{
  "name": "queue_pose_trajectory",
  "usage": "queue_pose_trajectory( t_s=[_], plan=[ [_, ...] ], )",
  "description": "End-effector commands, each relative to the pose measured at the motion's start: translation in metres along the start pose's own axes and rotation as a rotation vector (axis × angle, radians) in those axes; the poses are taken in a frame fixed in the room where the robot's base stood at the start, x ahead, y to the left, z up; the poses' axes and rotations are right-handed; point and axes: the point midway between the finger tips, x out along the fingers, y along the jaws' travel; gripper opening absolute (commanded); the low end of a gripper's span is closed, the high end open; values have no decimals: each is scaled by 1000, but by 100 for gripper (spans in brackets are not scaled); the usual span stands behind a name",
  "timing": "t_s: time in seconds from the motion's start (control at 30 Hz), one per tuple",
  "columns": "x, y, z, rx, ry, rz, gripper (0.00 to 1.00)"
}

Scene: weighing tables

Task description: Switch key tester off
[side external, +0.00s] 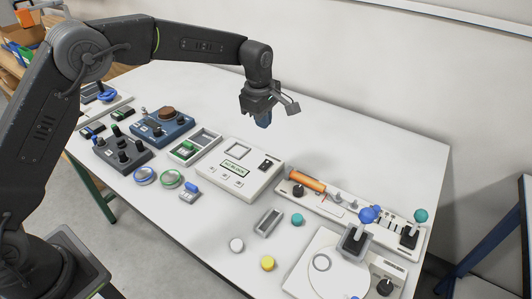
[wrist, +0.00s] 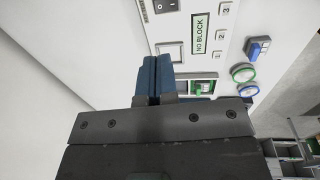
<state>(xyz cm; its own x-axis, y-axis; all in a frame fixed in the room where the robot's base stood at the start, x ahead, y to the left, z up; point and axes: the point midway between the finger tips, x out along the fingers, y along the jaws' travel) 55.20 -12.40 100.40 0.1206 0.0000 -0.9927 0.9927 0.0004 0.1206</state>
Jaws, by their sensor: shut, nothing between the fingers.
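The wrist view shows the device (wrist: 185,47) at top centre, with the rocker (wrist: 166,5) cut by the top edge. Whether the rocker is on or off is unclear. My gripper (side external: 264,123) is shut and empty, in the air above and behind the device; its blue fingertips (wrist: 156,62) touch each other.
Left of the device stand a tray with a green block (side external: 185,149), a blue box (side external: 165,130) and a black knob box (side external: 122,150). To the right are a long panel with an orange-handled tool (side external: 306,180) and a round-plate scale (side external: 325,275). The table's back is clear.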

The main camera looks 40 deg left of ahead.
Motion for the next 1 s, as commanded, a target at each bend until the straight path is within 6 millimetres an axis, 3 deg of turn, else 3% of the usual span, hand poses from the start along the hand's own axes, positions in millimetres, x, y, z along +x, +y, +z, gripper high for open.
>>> queue_pose_trajectory(
  t_s=[0.27,0.7,1.0],
  plan=[
    [21,-1,0,0,1,-4,0],
    [108,-1,0,0,0,-3,0],
    [138,0,0,0,0,2,0]
  ],
)
